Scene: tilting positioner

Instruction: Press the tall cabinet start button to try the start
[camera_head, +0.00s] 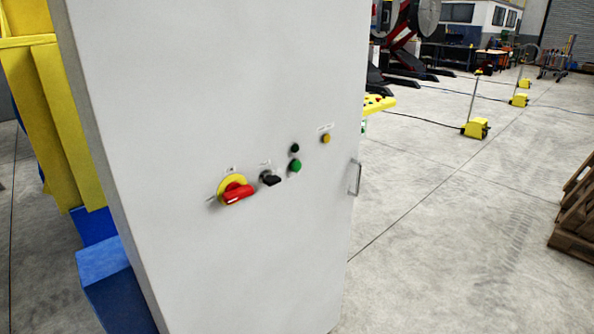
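The tall cabinet (190,90) is light grey and fills the left and middle of the head view, looking tilted in the picture. On its front is a green button (295,166) with a small black button or lamp (295,148) just above it. To the right sits a small amber button or lamp (326,139). To the left are a black selector switch (270,178) and a red rotary switch (237,194) on a yellow disc. The labels are too small to read. Neither of my grippers shows in the head view.
A metal handle (354,177) stands out at the cabinet's right edge. Yellow and blue machinery (103,270) stands at the left. Wooden pallets (574,215) lie at the right edge. Yellow floor units (476,128) with cables stand farther back. The concrete floor (450,240) right of the cabinet is clear.

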